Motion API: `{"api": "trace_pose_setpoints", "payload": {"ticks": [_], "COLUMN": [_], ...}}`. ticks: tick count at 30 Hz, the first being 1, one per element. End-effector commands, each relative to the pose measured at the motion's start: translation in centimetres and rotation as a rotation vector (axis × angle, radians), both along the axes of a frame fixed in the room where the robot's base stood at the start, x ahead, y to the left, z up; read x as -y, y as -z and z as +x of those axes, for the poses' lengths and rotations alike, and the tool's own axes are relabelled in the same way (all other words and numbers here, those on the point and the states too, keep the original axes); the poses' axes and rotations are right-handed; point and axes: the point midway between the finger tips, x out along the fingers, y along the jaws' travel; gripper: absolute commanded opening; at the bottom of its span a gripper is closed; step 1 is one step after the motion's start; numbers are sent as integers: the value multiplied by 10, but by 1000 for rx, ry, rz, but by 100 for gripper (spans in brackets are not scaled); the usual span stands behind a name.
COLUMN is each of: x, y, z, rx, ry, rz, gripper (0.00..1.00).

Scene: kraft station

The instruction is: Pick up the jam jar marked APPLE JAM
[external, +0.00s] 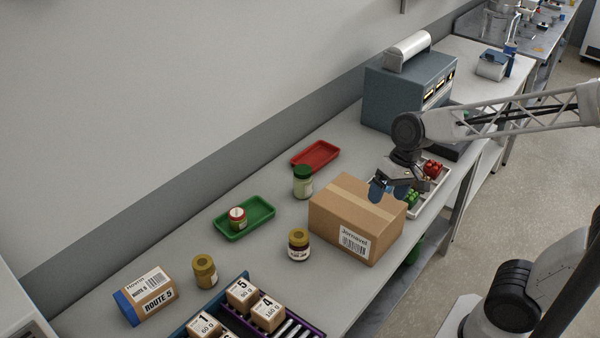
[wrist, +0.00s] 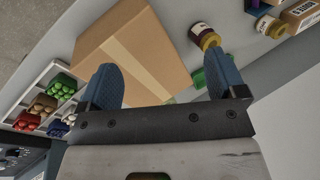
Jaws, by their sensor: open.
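Several jars stand on the bench in the external view. A dark-filled jar with a yellow lid (external: 299,245) stands left of the cardboard box; its label is too small to read. A green-lidded jar (external: 303,182) stands behind it. Another yellow-lidded jar (external: 205,271) stands further left. A small red-lidded jar (external: 237,218) sits in the green tray (external: 262,225). I cannot tell which is marked APPLE JAM. My gripper (external: 387,190) is open and empty by the box's far right side, away from the jars. In the wrist view its blue fingers (wrist: 163,82) are apart, with a yellow-lidded jar (wrist: 205,37) beyond.
The cardboard box (external: 341,192) stands close to my gripper, between it and the jars. A compartment tray (external: 432,201) with coloured items lies behind the box. A red tray (external: 315,154), a Route 5 box (external: 146,295) and a rack of small boxes (external: 265,312) share the bench.

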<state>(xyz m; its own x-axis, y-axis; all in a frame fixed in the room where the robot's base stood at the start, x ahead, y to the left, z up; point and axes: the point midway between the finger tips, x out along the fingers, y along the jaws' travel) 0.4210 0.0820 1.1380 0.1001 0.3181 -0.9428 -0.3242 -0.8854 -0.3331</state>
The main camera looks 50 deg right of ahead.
Motion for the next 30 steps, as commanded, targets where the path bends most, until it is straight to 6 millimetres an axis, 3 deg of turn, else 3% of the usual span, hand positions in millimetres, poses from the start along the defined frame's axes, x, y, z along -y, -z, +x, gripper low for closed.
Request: {"api": "trace_pose_setpoints", "payload": {"ticks": [17,30], "x": [-111,-199], "y": [25,67], "z": [126,220], "rx": [-299,-570], "ry": [337,608], "rz": [369,606], "gripper": [90,90]}}
